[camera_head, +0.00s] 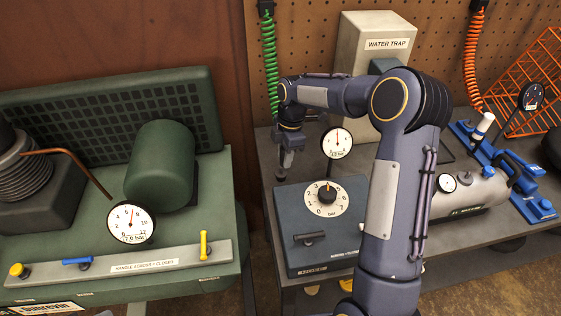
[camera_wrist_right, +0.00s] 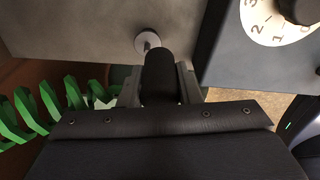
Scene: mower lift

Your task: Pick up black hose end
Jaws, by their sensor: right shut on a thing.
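The black hose end (camera_wrist_right: 158,76) shows in the right wrist view as a dark cylinder between the two fingers of my right gripper (camera_wrist_right: 160,88). The gripper is shut on it. Its far tip points towards a round metal fitting (camera_wrist_right: 148,41) on a grey face; whether they touch I cannot tell. In the head view my right gripper (camera_head: 286,165) points down at the bench's left edge, behind the blue-grey regulator box (camera_head: 300,230). My left gripper is not in view.
A gauge (camera_head: 337,142) stands close right of the gripper, before the water trap box (camera_head: 372,50). A green coiled hose (camera_head: 269,60) hangs behind. A green compressor (camera_head: 160,170) stands left, across a gap. A silver tank (camera_head: 475,193) lies on the bench at right.

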